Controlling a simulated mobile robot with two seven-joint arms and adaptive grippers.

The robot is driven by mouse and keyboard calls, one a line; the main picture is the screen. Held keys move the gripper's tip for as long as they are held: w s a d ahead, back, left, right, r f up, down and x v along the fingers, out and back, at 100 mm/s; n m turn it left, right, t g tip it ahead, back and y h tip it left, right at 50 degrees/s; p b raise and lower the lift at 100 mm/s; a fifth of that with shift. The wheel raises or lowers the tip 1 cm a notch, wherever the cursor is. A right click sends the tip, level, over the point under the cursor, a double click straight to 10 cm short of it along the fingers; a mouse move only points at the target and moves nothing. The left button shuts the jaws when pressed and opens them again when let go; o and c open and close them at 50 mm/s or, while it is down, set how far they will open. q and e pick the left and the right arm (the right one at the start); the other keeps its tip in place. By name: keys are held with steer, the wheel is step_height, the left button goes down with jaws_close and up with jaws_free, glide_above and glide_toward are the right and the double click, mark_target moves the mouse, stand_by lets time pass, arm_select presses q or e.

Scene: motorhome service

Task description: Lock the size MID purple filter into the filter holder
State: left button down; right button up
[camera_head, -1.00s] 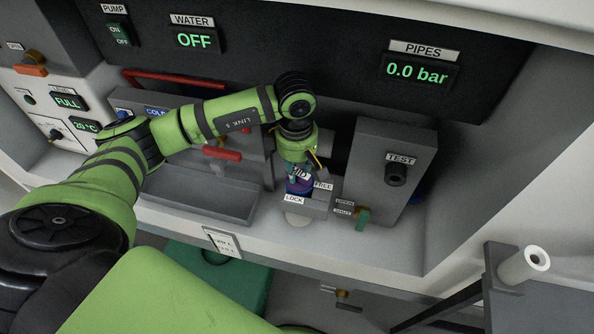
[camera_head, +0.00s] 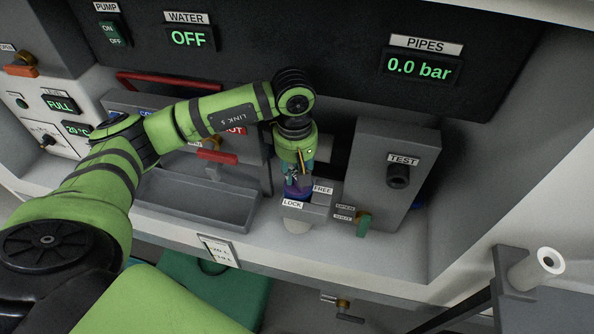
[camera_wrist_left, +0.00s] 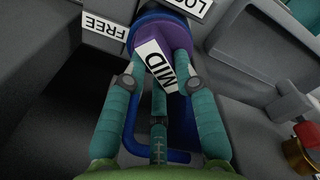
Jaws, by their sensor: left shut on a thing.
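The purple filter (camera_head: 296,191) with its MID label sits at the grey filter holder (camera_head: 318,207), which carries LOCK and FREE labels. My left gripper (camera_head: 296,178) reaches down onto the filter from above and is shut on it. In the left wrist view the gripper's teal fingers (camera_wrist_left: 161,85) lie on both sides of the purple filter (camera_wrist_left: 178,38), whose white MID label faces the camera. A blue rim surrounds part of the filter, and a blue loop shows below it. How deep the filter sits is hidden. My right gripper is not in view.
A grey TEST block (camera_head: 383,190) stands close right of the holder, with a green-handled valve (camera_head: 363,224) at its foot. A grey trough (camera_head: 200,199) and red handle (camera_head: 216,157) lie left. The pipes display (camera_head: 419,68) reads 0.0 bar.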

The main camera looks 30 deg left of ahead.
arm_select(q)
steer(key=m+b, duration=0.4)
steer(key=m, duration=0.1)
steer(key=shift+w+f, duration=0.1)
steer(key=shift+w, duration=0.1)
steer(key=shift+r+m+b, duration=0.2)
steer(key=shift+m+b, duration=0.1)
steer(key=shift+m, duration=0.4)
steer(key=c, duration=1)
jaws_free()
steer(key=shift+c, duration=0.2)
steer(key=shift+o, duration=0.7)
steer(key=shift+f, duration=0.1)
steer(key=shift+d, duration=0.1)
step_height(320, 180, up, 12)
steer(key=shift+s+a, duration=0.15)
steer(key=shift+a, duration=0.1)
